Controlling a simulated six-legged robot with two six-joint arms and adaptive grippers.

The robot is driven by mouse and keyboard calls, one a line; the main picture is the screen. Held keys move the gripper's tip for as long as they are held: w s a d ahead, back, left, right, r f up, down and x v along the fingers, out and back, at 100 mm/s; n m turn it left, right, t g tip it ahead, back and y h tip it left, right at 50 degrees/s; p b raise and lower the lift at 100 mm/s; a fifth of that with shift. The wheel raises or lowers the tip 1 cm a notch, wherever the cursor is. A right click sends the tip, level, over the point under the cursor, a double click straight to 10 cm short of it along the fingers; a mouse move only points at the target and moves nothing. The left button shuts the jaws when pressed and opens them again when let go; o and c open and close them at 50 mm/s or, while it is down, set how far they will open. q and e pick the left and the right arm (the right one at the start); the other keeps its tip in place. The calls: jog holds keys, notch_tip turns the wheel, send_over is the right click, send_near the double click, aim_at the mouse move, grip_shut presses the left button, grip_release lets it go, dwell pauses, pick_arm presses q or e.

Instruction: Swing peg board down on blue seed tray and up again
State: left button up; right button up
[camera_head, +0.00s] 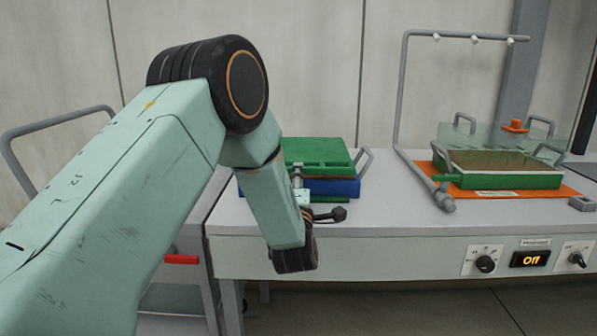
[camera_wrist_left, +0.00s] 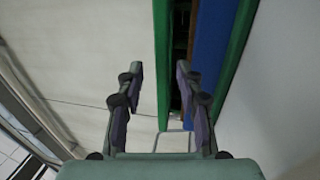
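The green peg board (camera_head: 318,152) lies roughly flat above the blue seed tray (camera_head: 338,187) on the left part of the bench. In the left wrist view, a dark gap shows between the green board (camera_wrist_left: 162,50) and the blue tray (camera_wrist_left: 209,60). A grey loop handle (camera_head: 365,161) stands at the board's right side. My left gripper (camera_head: 318,197) is at the near side of the tray, partly hidden by my forearm. My right gripper is out of view.
An orange mat (camera_head: 555,191) at the right carries a green tray (camera_head: 500,180) with brown fill and a clear lid behind. A grey pipe frame (camera_head: 403,90) stands between the trays. A display (camera_head: 530,259) reads "Off".

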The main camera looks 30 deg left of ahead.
pick_arm(q)
jog(key=x, duration=0.3)
jog(key=shift+a+f, duration=0.1)
jog(key=shift+f, duration=0.25)
jog(key=shift+w+a+r+b, duration=0.2)
jog(key=shift+w+r+b, duration=0.2)
jog(key=shift+w, duration=0.1)
jog(key=shift+w+a+f, duration=0.15)
jog(key=shift+w, duration=0.05)
jog(key=shift+s, duration=0.1)
jog(key=c, duration=0.4)
grip_shut()
